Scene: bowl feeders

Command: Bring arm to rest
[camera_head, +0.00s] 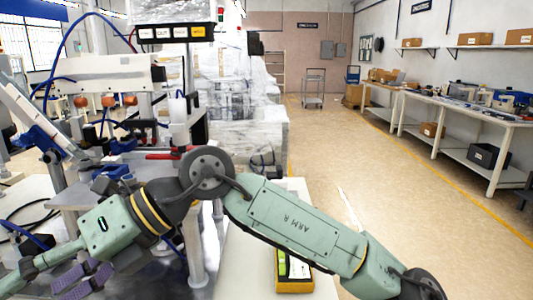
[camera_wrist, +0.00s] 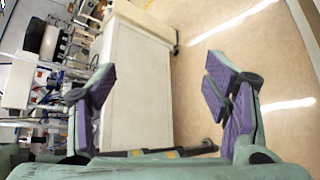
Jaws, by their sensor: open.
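My green arm (camera_head: 295,228) stretches across the lower part of the head view, bent at a dark round joint.
Feeder machinery (camera_head: 100,75) with cables stands at the left, near the arm. A long workbench (camera_head: 455,115) lines the right wall. The floor (camera_head: 400,200) between is open.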

